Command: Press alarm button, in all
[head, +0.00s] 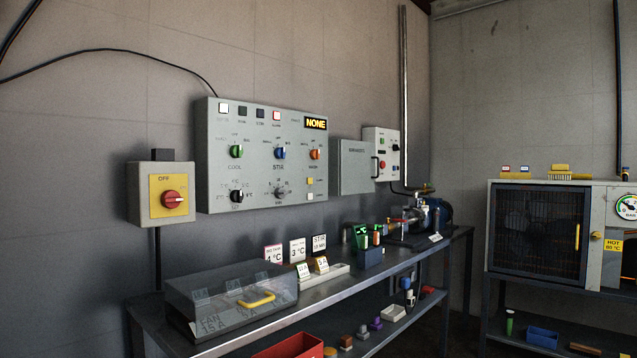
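A grey control panel (262,155) hangs on the wall above the bench. The rightmost has a small reddish label that I cannot read surely. At the lower right of the panel are a yellow button (310,182) and a whitish button (310,195); their labels are too small to read, so I cannot tell which is the alarm button. My gripper is not in view.
A yellow-and-red rotary switch box (161,193) marked OFF is left of the panel. The bench (321,293) below carries a clear-lidded box (232,297), sign cards and a pump (411,225). A fan unit (537,232) stands right.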

